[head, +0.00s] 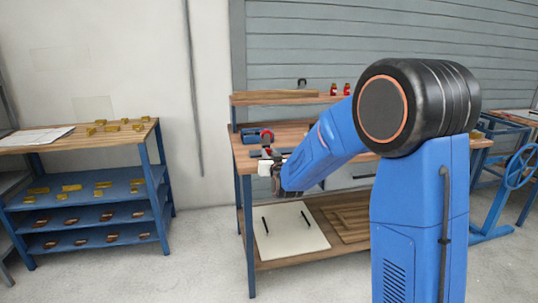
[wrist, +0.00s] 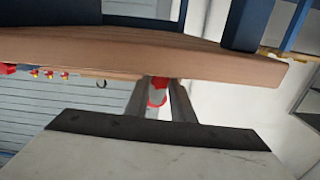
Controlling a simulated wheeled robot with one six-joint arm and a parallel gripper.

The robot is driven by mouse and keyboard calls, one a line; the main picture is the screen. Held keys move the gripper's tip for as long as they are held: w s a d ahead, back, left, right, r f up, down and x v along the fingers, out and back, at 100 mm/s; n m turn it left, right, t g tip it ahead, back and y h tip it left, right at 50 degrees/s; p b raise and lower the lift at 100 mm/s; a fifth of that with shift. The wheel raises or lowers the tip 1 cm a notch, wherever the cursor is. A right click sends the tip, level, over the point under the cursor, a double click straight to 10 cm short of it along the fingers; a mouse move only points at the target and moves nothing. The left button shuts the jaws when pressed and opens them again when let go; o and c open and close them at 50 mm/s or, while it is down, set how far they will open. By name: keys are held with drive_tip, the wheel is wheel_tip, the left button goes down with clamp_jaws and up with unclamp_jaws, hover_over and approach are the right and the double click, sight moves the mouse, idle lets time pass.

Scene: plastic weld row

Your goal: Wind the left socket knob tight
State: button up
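A round red part (head: 267,135) stands on the left end of the workbench top, on a small blue fixture (head: 250,134). I cannot tell whether it is the left socket knob. My gripper (head: 266,166) is at the bench's front left edge, just below and in front of that part. In the wrist view, the two grey fingers of my gripper (wrist: 159,94) stand apart, with a red piece (wrist: 157,91) showing between their tips. Whether the fingers touch it is not clear. The socket itself is hidden or too small to make out.
The wooden workbench edge (wrist: 120,50) crosses close above the fingers in the wrist view. A white board (head: 290,235) with two black bars lies on the lower shelf. A blue rack (head: 90,185) holding brass parts stands left, with clear floor between.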

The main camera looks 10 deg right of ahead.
drive_tip(key=shift+m, duration=0.8)
clamp_jaws()
drive_tip(key=o, duration=1)
unclamp_jaws()
drive_tip(key=shift+c, duration=0.2)
drive_tip(key=s, duration=1.7)
drive_tip(key=shift+s, duration=0.25)
